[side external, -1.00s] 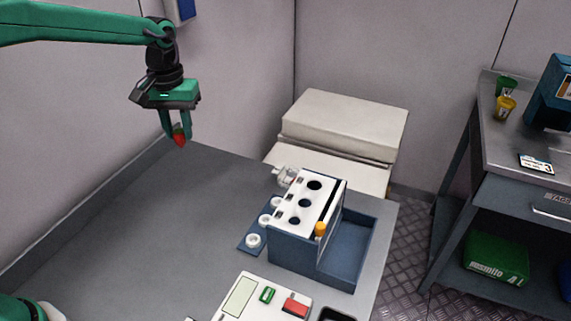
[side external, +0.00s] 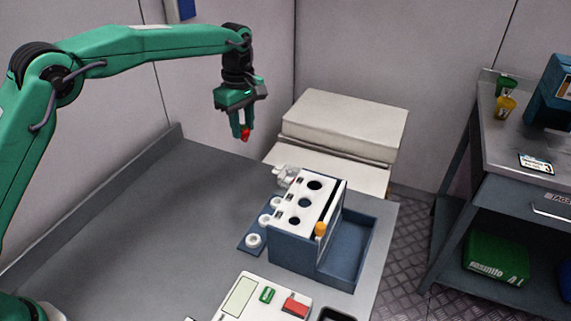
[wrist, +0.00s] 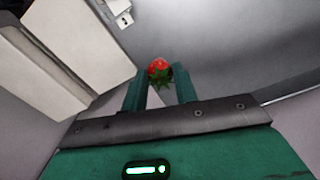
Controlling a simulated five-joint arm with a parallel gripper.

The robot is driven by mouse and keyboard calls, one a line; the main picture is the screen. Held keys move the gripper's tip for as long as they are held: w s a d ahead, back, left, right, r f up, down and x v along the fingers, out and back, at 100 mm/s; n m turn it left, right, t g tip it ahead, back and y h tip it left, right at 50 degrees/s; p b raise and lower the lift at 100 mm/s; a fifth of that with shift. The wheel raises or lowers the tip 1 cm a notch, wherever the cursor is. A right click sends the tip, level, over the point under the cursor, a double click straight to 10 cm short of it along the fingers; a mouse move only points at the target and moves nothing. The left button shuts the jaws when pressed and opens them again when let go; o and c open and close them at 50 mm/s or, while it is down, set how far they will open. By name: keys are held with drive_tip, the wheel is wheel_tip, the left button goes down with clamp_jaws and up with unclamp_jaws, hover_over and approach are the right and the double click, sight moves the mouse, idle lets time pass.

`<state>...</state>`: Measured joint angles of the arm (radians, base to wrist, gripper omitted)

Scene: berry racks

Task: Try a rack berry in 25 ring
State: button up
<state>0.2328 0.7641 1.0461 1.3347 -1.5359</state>
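My gripper (side external: 242,131) is shut on a red berry (side external: 246,133), high above the far edge of the grey table. In the wrist view the berry (wrist: 160,69) sits between the two green fingers, its green leaves toward me. The rack (side external: 311,207) stands to the right and below, a blue box with a white sloped top that has several round holes of different sizes. White rings (side external: 254,240) lie on a blue strip along its left side. I cannot read any number on the holes or rings.
An orange knob (side external: 320,229) sits at the rack's front right, beside an open blue bin (side external: 356,245). A pale panel (side external: 262,300) with a screen and a red button lies in front. The table's left side is clear. A metal bench (side external: 520,140) stands at right.

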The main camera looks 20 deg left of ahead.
drive_tip(key=w+d+f+n, duration=0.3)
drive_tip(key=d+f+n, duration=0.2)
drive_tip(key=d+n, duration=0.3)
drive_tip(key=shift+w+d+f+n, duration=0.3)
drive_tip(key=shift+w+d+n, duration=0.1)
drive_tip(key=shift+d, duration=0.65)
drive_tip(key=shift+f, duration=0.15)
drive_tip(key=shift+f, duration=2.6)
drive_tip(key=o, duration=0.7)
drive_tip(key=shift+c, duration=0.2)
